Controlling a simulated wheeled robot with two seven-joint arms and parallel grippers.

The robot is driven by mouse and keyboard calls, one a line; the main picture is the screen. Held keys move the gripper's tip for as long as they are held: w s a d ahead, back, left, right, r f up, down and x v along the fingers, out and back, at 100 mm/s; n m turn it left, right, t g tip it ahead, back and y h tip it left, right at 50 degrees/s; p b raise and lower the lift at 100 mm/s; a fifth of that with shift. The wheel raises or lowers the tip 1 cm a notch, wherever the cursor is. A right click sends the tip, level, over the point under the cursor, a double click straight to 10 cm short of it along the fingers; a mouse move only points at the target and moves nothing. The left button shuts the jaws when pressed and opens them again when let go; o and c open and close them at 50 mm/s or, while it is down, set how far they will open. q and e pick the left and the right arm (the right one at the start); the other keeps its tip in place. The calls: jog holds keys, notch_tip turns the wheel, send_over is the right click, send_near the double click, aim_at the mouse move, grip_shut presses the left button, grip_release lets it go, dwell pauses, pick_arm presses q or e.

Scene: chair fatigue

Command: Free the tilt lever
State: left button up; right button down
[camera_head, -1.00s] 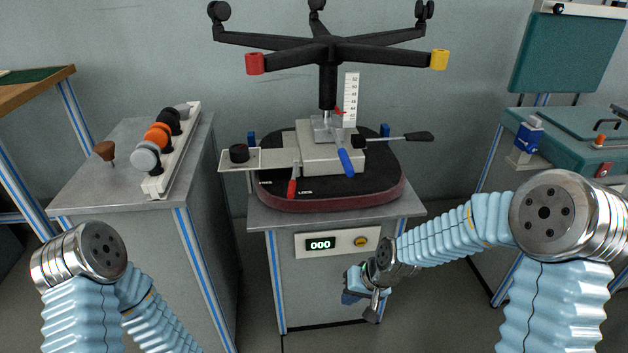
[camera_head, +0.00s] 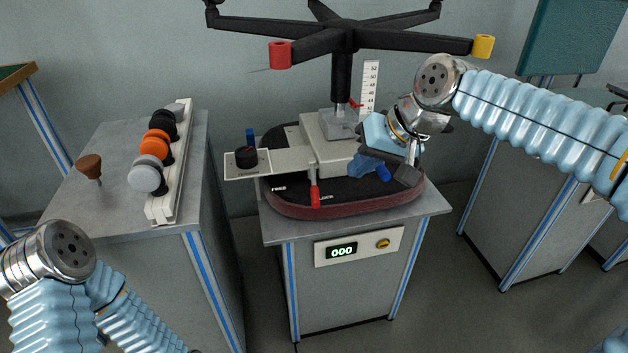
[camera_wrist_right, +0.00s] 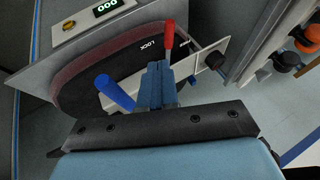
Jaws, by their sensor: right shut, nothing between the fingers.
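The red-handled lever (camera_head: 314,195) hangs at the front of the upturned chair's mechanism (camera_head: 325,143). It stands beside the LOCK lettering, with FREE further left; it also shows in the right wrist view (camera_wrist_right: 168,36). A blue-handled lever (camera_head: 384,173) is to its right, also in the wrist view (camera_wrist_right: 114,93). My right gripper (camera_head: 360,165) is shut and empty over the seat, right of the red lever and apart from it. Its blue fingers (camera_wrist_right: 158,82) point toward the red lever, with the blue handle beside them. My left gripper is out of view.
The black and dark red seat (camera_head: 345,208) lies on a grey stand with a 000 display (camera_head: 341,250). The star base (camera_head: 350,38) spreads above. A plate with a black knob (camera_head: 246,157) juts left.

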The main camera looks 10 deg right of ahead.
aim_at(313, 183)
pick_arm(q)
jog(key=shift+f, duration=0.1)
pick_arm(e)
jog(key=x, duration=1)
dwell(0.4)
